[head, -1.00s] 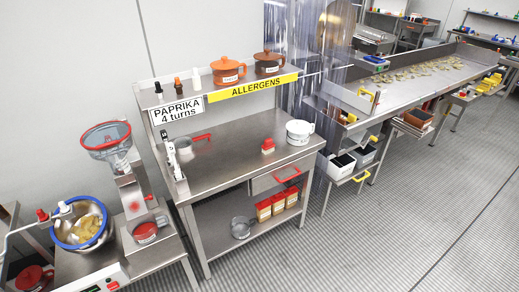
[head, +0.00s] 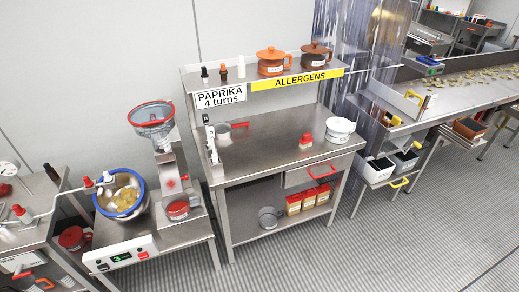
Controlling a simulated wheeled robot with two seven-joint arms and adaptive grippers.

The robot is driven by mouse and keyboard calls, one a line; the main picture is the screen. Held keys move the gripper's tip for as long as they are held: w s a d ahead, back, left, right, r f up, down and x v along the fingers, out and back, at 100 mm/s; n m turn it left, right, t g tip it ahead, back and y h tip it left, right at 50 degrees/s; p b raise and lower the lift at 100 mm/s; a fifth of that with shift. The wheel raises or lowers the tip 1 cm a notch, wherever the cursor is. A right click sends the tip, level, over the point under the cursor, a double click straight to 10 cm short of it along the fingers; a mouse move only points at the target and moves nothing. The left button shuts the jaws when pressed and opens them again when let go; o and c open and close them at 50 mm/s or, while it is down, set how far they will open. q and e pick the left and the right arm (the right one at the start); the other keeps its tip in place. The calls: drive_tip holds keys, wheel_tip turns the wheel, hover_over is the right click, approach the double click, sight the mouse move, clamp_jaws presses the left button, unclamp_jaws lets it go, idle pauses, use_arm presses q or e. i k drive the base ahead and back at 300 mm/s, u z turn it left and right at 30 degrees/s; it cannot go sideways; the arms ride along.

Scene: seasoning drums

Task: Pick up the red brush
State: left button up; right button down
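A small red item with a paler lower part (head: 306,140) stands on the steel worktable (head: 265,150), left of a white pot. It may be the red brush, but it is too small to tell. A red-handled scoop or pan (head: 232,128) lies at the back left of the same table. Neither of my grippers shows in the head view.
A white pot (head: 340,128) stands at the table's right end. Orange (head: 272,62) and brown (head: 316,54) lidded pots stand on the shelf above. A blue-rimmed bowl (head: 120,194) and a red-rimmed hopper (head: 152,118) are at left. The floor in front is clear.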

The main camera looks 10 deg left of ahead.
sight(307, 141)
drive_tip(key=z, duration=0.45)
drive_tip(key=i, duration=1.4)
drive_tip(key=u, duration=0.85)
drive_tip(key=i, duration=0.6)
drive_tip(key=u, duration=0.6)
